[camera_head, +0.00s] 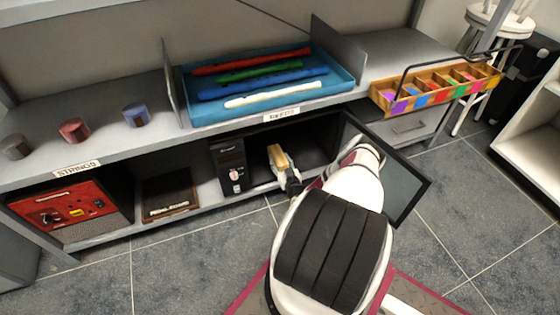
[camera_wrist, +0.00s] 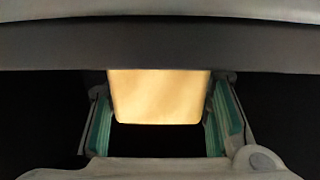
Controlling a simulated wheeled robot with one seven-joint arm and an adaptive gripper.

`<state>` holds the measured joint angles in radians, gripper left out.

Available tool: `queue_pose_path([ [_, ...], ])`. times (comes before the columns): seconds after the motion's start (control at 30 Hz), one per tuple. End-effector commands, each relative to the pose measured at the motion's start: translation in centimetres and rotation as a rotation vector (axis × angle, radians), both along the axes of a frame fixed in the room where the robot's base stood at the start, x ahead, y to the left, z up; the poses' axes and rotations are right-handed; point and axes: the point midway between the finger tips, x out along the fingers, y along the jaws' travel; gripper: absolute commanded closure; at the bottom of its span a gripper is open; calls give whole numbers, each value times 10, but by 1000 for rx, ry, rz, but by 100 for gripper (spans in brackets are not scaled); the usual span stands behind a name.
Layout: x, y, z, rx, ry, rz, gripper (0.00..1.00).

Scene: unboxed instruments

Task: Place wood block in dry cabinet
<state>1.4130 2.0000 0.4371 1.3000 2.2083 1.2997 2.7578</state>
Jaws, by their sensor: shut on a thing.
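The pale wood block (camera_head: 278,156) is in my gripper (camera_head: 287,174), at the mouth of the dry cabinet (camera_head: 231,166) on the lower shelf. In the wrist view the block (camera_wrist: 160,95) sits between the two green-padded fingers of my gripper (camera_wrist: 162,108), and a dark horizontal edge crosses above it. The cabinet is black, with a control panel on its left. Its glass door (camera_head: 408,192) stands open to the right, beside my arm. The dark interior hides how far in the block is and whether it touches the floor.
A red device (camera_head: 72,208) and a dark pedalboard (camera_head: 170,193) stand left of the cabinet. Above are a blue tray (camera_head: 340,93) of several flutes and three small cylinders. A wooden carrier (camera_head: 436,89) with colored compartments is at right. The tiled floor right of the door is clear.

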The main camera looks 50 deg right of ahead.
Motion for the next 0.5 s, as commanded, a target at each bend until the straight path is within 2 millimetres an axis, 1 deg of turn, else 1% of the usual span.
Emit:
queue_pose_path([
  [0.03, 0, 0, 0, 0, 0, 0, 48],
  [0.1, 0, 0, 0, 0, 0, 0, 34],
  [0.37, 0, 0, 0, 0, 0, 0, 34],
  [0.5, 0, 0, 4, 1, 1, 1, 34],
])
